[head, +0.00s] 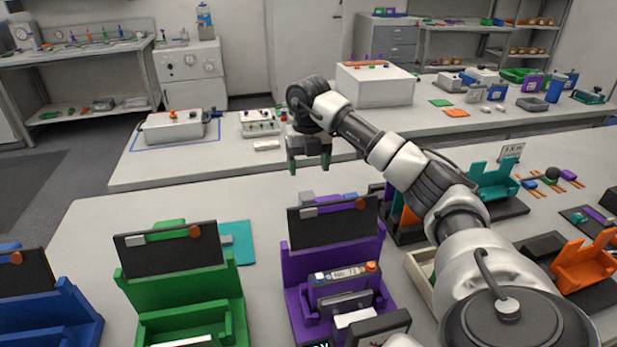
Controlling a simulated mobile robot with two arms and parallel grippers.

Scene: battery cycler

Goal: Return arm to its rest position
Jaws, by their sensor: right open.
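My right arm reaches in from the lower right of the head view. My right gripper (309,163) hangs with its fingers pointing down and apart, and nothing shows between them. It appears above the far part of the near table, behind the purple holder (293,272). The purple holder has a dark upright panel and a grey device with coloured ends (345,274) in it. My left gripper is not in view.
A green holder (178,291) and a blue holder (62,318) stand left of the purple one. Orange (583,270) and teal (493,180) holders stand at the right. A white box (376,85) sits on the bench behind. The near table's left back area is clear.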

